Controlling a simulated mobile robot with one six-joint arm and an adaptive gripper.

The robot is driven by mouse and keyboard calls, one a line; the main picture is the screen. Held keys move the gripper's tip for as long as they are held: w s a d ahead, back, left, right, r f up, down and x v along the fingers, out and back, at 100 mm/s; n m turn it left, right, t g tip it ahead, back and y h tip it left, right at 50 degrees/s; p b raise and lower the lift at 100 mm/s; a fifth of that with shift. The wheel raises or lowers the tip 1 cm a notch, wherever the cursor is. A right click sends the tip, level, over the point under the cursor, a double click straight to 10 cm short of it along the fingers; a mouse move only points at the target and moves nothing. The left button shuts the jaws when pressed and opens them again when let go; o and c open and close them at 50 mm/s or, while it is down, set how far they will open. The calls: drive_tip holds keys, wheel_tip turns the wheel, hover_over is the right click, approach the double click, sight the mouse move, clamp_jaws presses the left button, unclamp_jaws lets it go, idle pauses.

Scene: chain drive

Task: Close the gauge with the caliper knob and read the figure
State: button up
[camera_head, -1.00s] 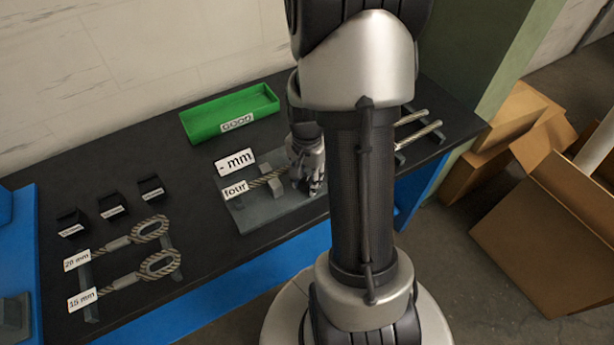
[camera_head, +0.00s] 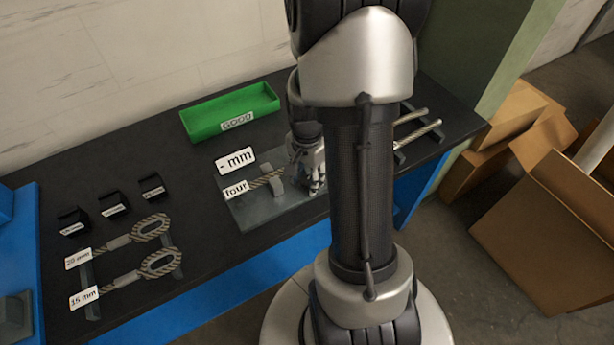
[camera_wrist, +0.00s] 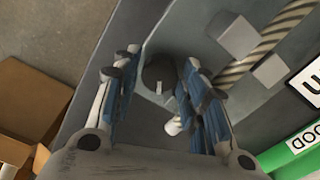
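The gauge is a grey plate (camera_head: 250,217) on the black bench, with grey jaw blocks (camera_wrist: 238,36) and a rope (camera_wrist: 262,55) lying through them. Its display sign (camera_head: 235,161) reads "- mm", and a tag (camera_head: 236,189) on it reads "four". The caliper knob (camera_wrist: 158,72) is a dark round knob with a pale mark, seen in the wrist view. My gripper (camera_wrist: 158,90) is open, its blue-padded fingers on either side of the knob with small gaps. In the head view my gripper (camera_head: 308,172) is over the plate's right part and the knob is hidden.
A green tray (camera_head: 205,129) marked GOOD stands behind the gauge. Two looped ropes (camera_head: 150,228) tagged 20 mm and 15 mm lie at left, near small black holders (camera_head: 113,207). Metal rods (camera_head: 415,133) lie at right. Cardboard boxes (camera_head: 545,215) stand on the floor.

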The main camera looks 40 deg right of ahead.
drive_tip(key=shift+o, duration=0.9)
